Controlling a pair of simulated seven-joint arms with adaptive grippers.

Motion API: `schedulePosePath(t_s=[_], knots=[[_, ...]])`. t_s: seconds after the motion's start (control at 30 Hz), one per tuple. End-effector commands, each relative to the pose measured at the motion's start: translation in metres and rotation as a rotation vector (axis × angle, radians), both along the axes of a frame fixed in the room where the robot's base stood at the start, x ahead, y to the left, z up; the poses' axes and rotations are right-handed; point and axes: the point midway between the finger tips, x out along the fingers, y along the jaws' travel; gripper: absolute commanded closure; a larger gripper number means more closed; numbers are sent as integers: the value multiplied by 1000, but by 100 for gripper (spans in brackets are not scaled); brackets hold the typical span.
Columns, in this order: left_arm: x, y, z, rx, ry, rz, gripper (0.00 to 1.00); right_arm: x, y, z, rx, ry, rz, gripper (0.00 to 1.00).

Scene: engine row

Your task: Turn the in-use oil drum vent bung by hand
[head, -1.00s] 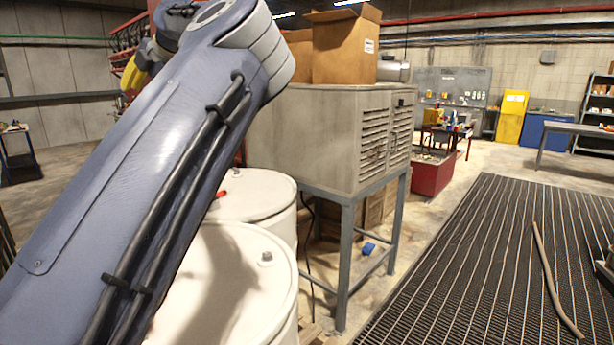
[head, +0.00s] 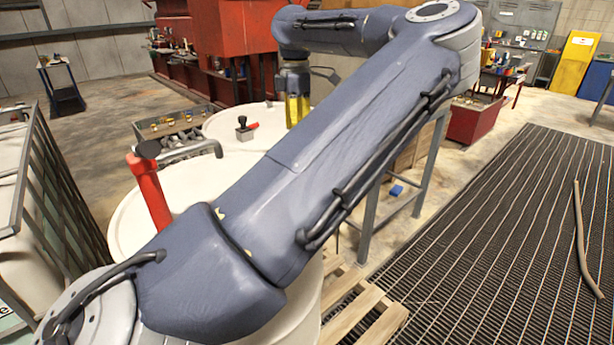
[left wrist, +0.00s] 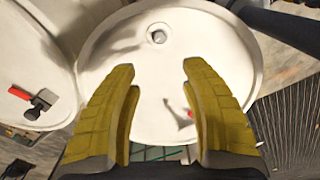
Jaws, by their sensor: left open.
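The near white oil drum (head: 200,185) has a red upright pump-like fitting (head: 152,192) on its lid. Another white drum (head: 225,118) stands behind it, with a dark fitting with a red handle (head: 243,128) on top. My left gripper (head: 297,110) has yellow fingers pointing down, partly behind my arm. In the left wrist view the open, empty gripper (left wrist: 160,85) is above a white drum lid (left wrist: 150,75). A small metal bung (left wrist: 157,36) sits near that lid's far rim, beyond the fingertips and apart from them. My forearm hides part of the drums in the head view.
A crate of metal parts (head: 175,130) stands left of the drums. A wire cage (head: 40,190) is at the far left. A wooden pallet (head: 365,310) lies under the drums. The floor grating (head: 500,220) at right is mostly clear, with a hose (head: 580,240) on it.

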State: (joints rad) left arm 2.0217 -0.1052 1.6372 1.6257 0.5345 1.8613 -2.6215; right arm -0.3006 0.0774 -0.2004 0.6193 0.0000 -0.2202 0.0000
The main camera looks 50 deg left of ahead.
Motion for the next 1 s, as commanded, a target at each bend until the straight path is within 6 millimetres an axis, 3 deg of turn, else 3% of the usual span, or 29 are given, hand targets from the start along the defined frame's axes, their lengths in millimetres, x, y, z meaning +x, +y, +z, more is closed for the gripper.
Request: schedulePosePath(t_s=[0.7, 1.0], knots=[[-1, 0, -121, 3, 4, 0, 55, 3, -4, 0, -4, -3, 0, 56], [-1, 0, -156, 2, 2, 0, 55, 1, -4, 0, -4, -1, 1, 56]])
